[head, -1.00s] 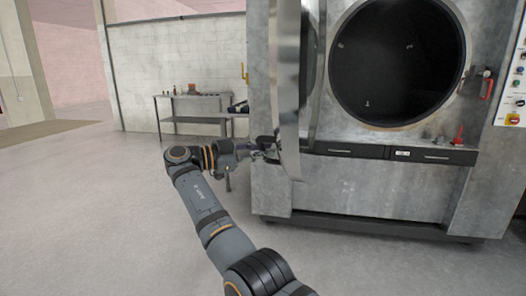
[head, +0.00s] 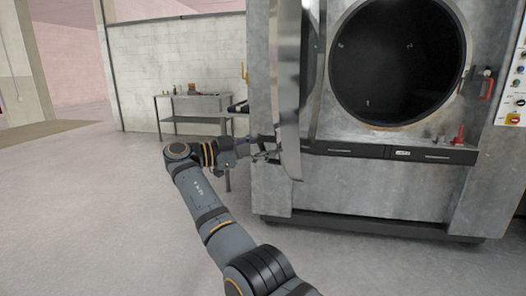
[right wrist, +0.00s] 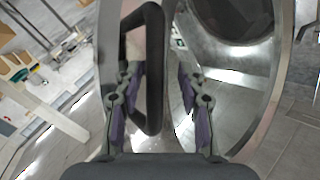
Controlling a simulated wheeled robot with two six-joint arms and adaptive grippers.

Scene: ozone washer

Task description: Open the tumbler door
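The tumbler door (head: 288,85) stands swung open, seen nearly edge-on at the left of the round dark drum opening (head: 395,62). My right gripper (head: 268,149) is at the outer side of the door, low near its edge. In the right wrist view, the black loop door handle (right wrist: 154,70) stands out from the shiny door (right wrist: 240,90). My right gripper (right wrist: 157,95) has its fingers spread apart, with a handle bar between them and a gap on its right side. Whether the left finger touches the handle cannot be told. My left gripper is not in view.
The grey washer body (head: 350,190) fills the right side, with a control panel (head: 513,75) at the far right. A metal table (head: 195,97) with small items stands at the back wall. The floor (head: 90,220) on the left is clear.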

